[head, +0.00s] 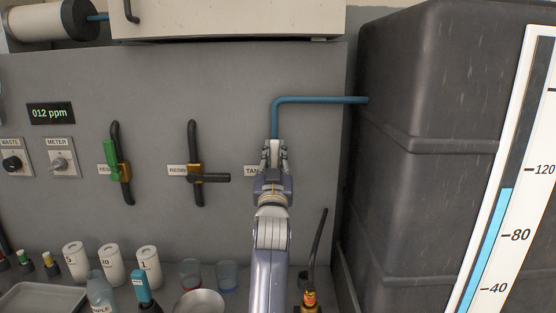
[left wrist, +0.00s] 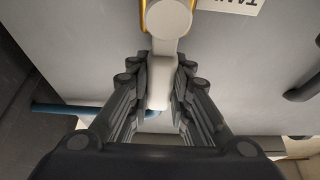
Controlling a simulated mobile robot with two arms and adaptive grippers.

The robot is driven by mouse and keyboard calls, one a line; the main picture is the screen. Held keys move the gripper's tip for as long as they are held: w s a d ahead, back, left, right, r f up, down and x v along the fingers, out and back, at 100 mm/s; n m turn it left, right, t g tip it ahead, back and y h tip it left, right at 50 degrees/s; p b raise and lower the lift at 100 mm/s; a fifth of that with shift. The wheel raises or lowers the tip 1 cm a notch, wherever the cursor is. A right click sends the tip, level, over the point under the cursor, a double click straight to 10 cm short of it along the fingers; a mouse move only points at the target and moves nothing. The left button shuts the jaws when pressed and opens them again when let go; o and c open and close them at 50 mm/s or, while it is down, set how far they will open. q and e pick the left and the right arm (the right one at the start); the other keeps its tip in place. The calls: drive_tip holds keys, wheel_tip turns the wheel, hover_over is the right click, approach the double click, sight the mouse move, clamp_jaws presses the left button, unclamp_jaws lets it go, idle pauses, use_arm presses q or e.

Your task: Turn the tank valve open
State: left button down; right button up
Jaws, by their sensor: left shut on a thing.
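The tank valve is mostly hidden behind my left gripper in the head view. Its pale lever (left wrist: 160,82) and round hub (left wrist: 168,18) with a brass-coloured edge show in the left wrist view. The lever runs from the hub in between the fingers. My left gripper (head: 273,150) is shut on this lever, just below the blue pipe (head: 320,100) that leads to the dark tank (head: 430,110). The fingers also show in the left wrist view (left wrist: 160,100), on both sides of the lever. A partly covered label (head: 252,170) is beside the gripper. My right gripper is not in view.
A valve with a dark crosswise handle (head: 212,178) and a green-handled valve (head: 124,172) are on the panel to the left. White canisters (head: 112,264), cups (head: 227,274) and a bowl (head: 200,303) stand below. A level gauge (head: 510,180) is on the right.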

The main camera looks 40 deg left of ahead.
use_arm(q)
drive_tip(key=shift+a+n, duration=0.1)
drive_tip(key=shift+n, duration=0.2)
drive_tip(key=c, duration=1.4)
unclamp_jaws()
drive_tip(key=shift+c, duration=0.2)
wheel_tip(320, 180, up, 10)
